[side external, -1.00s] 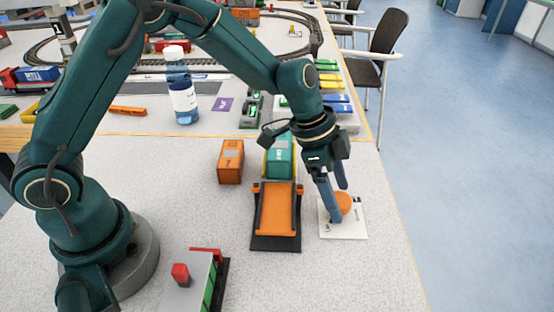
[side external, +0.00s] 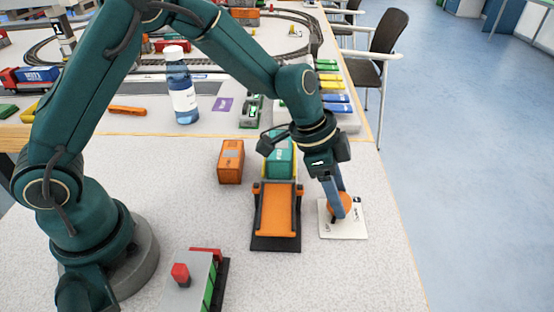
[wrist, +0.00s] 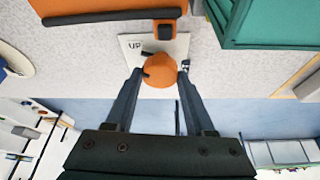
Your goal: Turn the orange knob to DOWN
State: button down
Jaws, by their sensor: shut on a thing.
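The orange knob (side external: 343,206) sits on a white plate (side external: 352,228) on the table. In the wrist view the knob (wrist: 160,71) is between the two blue-grey fingertips of my gripper (wrist: 160,78), one on each side. My gripper (side external: 338,208) is shut on the knob from above. A small dark pointer shows at the knob's left edge in the wrist view. The word UP is on the plate (wrist: 131,47) at upper left there. Other plate lettering is too small or hidden to read surely.
An orange ramp on a dark base (side external: 276,210) stands just left of the plate, with a teal container (side external: 279,158) behind it. An orange container (side external: 231,161) is further left. A grey box with a red button (side external: 181,273) is in front. The table's right edge is close.

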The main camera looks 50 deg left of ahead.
jog(key=n, duration=0.2)
jog(key=n+t+y, duration=0.1)
jog(key=n, duration=0.2)
jog(key=shift+d+y, duration=0.1)
jog(key=shift+y, duration=0.2)
jog(key=n+y, duration=0.1)
jog(key=n, duration=0.2)
jog(key=n+y, duration=0.1)
jog(key=n, duration=0.2)
jog(key=shift+s+d+t, duration=0.1)
jog(key=shift+d+t, duration=0.05)
jog(key=shift+t, duration=0.25)
jog(key=n+y, duration=0.1)
jog(key=n, duration=0.1)
jog(key=n+y, duration=0.1)
jog(key=n, duration=0.2)
jog(key=shift+d+n+g, duration=0.15)
jog(key=shift+n+g, duration=0.15)
jog(key=n+g+y, duration=0.1)
jog(key=n, duration=0.4)
jog(key=shift+d+n+g+y, duration=0.1)
jog(key=shift+n+g+y, duration=0.3)
jog(key=shift+c, duration=1.3)
grip_release()
jog(key=shift+v, duration=2.5)
